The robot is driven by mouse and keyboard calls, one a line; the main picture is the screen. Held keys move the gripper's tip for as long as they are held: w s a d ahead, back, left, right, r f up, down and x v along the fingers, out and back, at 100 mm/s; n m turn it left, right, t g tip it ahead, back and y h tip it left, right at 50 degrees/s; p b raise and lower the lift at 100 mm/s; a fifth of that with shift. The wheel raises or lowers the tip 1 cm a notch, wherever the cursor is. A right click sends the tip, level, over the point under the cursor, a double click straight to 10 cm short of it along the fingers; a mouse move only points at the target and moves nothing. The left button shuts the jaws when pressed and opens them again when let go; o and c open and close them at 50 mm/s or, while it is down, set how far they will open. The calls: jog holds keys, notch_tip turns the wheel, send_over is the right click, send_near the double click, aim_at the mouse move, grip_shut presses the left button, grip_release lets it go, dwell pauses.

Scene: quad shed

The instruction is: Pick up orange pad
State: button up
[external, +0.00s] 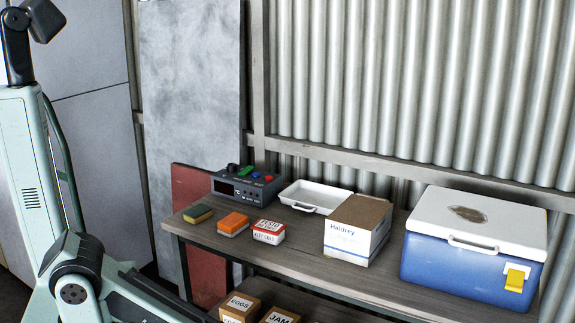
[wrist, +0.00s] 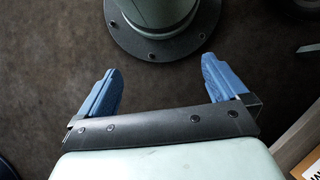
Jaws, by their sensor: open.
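The orange pad (external: 232,223) lies on the wooden bench near its front left, between an olive-yellow pad (external: 198,214) and a white-and-red labelled block (external: 269,231). It is a small block with an orange top and a paler lower part. In the wrist view my gripper (wrist: 160,80) is open and empty, its two blue fingers wide apart above the dark floor. The orange pad is not in the wrist view. In the external view my arm stands at the left, apart from the bench, and the gripper fingers do not show.
Behind the pads on the bench (external: 300,257) stand a grey control box (external: 246,187) and a white tray (external: 303,207). A white carton (external: 352,240) and a blue cooler (external: 430,262) stand to the right. Cardboard boxes (external: 240,306) sit below the bench. Corrugated wall is behind.

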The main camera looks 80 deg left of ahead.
jog(key=w+a+r+n+t+h, duration=0.1)
jog(key=w+a+r+n+t, duration=0.1)
jog(key=w+a+r, duration=0.65)
notch_tip(320, 180, up, 41)
jog(key=n+t+y, duration=0.2)
jog(key=n+t, duration=0.4)
send_over(232, 219)
jog(key=s+d, duration=0.1)
jog(key=d, duration=0.1)
jog(key=shift+y, duration=0.3)
jog(key=shift+w+a+f, duration=0.1)
jog(key=shift+a+f, duration=0.05)
jog(key=shift+f, duration=1.15)
jog(key=shift+w+a+f, duration=0.1)
jog(key=shift+w+f, duration=0.05)
jog(key=shift+f, duration=1.2)
jog(key=shift+w+a+f, duration=0.1)
jog(key=shift+a+f, duration=0.05)
jog(key=shift+f, duration=1.15)
jog(key=shift+w+a+f, duration=0.1)
jog(key=shift+a+f, duration=0.05)
jog(key=shift+f, duration=0.7)
jog(key=shift+w+a+f, duration=0.1)
jog(key=shift+a+f, duration=0.1)
jog(key=shift+f, duration=0.65)
jog(key=shift+a+f, duration=0.15)
jog(key=shift+f, duration=0.7)
jog(key=c, duration=1.1)
